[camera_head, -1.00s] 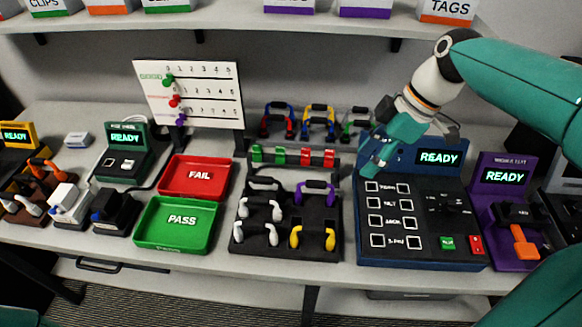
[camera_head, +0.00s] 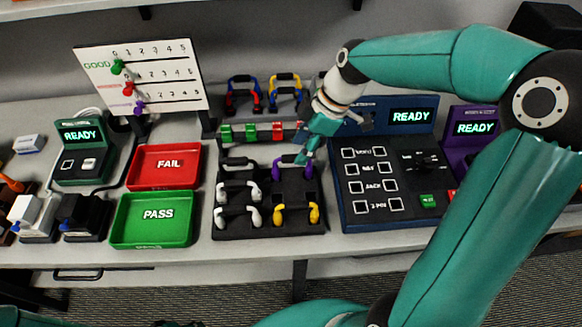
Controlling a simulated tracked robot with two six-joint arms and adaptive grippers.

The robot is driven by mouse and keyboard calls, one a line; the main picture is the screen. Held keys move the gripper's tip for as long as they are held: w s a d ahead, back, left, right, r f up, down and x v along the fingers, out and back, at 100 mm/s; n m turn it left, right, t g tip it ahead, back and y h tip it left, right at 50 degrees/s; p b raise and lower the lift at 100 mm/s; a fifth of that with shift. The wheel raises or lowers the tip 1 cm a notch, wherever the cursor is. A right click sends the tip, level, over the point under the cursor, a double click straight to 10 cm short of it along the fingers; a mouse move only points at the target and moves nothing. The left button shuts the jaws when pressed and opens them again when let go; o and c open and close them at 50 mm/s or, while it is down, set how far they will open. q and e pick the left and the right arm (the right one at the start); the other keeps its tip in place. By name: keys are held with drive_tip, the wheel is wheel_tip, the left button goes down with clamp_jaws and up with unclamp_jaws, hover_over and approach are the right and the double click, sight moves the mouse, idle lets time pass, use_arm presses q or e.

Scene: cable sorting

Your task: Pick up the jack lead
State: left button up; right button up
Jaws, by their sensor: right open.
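A black rack (camera_head: 255,229) holds several short cable leads: a purple lead (camera_head: 281,174), a black lead (camera_head: 238,163), two white leads (camera_head: 239,190) and a yellow lead (camera_head: 297,209). No label on them reads clearly, so I cannot tell which is the jack lead. My right gripper (camera_head: 306,157) is open, pointing down at the right end of the purple lead. It covers part of that lead, and I cannot tell whether they touch. My left gripper is out of view.
A red FAIL tray (camera_head: 165,184) and a green PASS tray (camera_head: 155,236) lie left of the rack. A blue tester (camera_head: 390,217) stands right of it. Blue-red and yellow-blue leads (camera_head: 285,78) hang behind. A pegboard scoreboard (camera_head: 100,68) and shelf are at the back.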

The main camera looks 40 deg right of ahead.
sight(294, 156)
drive_tip(key=shift+p+x, duration=0.65)
drive_tip(key=shift+x, duration=2.05)
drive_tip(key=shift+w, duration=0.25)
clamp_jaws()
